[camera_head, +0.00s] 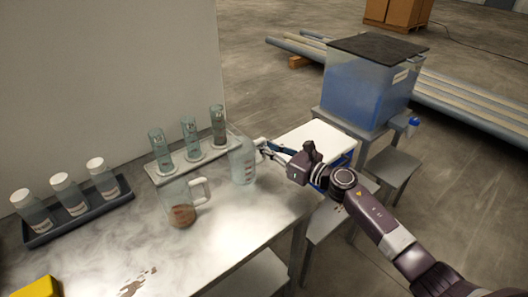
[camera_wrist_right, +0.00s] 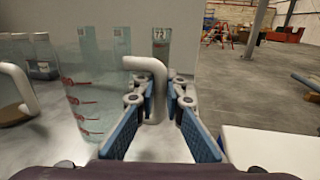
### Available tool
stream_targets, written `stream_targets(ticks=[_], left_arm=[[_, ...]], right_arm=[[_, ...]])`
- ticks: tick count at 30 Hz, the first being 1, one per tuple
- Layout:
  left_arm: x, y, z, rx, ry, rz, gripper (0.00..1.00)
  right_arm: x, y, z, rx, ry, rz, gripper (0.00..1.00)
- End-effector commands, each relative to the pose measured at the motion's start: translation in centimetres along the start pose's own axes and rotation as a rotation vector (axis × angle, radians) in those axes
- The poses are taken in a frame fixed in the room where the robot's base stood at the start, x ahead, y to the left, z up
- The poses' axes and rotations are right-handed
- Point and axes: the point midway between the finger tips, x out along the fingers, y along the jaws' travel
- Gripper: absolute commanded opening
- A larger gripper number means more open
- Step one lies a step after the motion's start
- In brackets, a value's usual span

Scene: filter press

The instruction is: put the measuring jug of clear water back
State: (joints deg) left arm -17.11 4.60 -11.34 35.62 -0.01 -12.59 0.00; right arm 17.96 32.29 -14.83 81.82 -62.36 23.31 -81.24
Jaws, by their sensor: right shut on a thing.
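The clear measuring jug (camera_head: 243,164) is upright at the bench's right side, beside the tube rack. It shows large at the left of the right wrist view (camera_wrist_right: 92,95), with red marks and a white handle (camera_wrist_right: 157,92). My right gripper (camera_head: 262,150) is around that handle and shut on it; its blue-padded fingers (camera_wrist_right: 157,110) flank it. I cannot tell whether the jug's base touches the bench. A second jug (camera_head: 181,206) with a white handle and brown matter in its bottom stands to the left. My left gripper is out of view.
A white rack (camera_head: 165,178) with three glass cylinders stands behind the jugs. A dark tray (camera_head: 82,222) holds three white-capped bottles. A yellow object (camera_head: 36,288) is at the front left. A blue tank (camera_head: 366,88) stands beyond my right arm. The bench's front middle (camera_head: 235,235) is clear.

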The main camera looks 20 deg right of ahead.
Motion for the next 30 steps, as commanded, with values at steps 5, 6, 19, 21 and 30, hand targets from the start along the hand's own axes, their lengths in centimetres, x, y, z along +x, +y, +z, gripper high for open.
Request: stream_targets(ticks=[5, 6, 19, 21, 30], left_arm=[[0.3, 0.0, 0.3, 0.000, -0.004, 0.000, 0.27], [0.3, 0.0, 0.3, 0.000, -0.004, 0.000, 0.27], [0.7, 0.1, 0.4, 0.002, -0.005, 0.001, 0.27], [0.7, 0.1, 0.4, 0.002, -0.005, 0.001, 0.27], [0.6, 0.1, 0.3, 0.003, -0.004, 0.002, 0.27]], right_arm=[[0.0, -0.1, -1.6, 0.001, -0.002, -0.001, 0.00], [0.0, -0.1, -1.6, 0.000, -0.002, -0.001, 0.00], [0.0, 0.0, -1.9, -0.001, -0.001, 0.000, 0.17], [0.0, 0.0, -1.9, -0.001, -0.001, 0.000, 0.25], [0.0, 0.0, -1.8, -0.001, -0.001, 0.000, 0.27]])
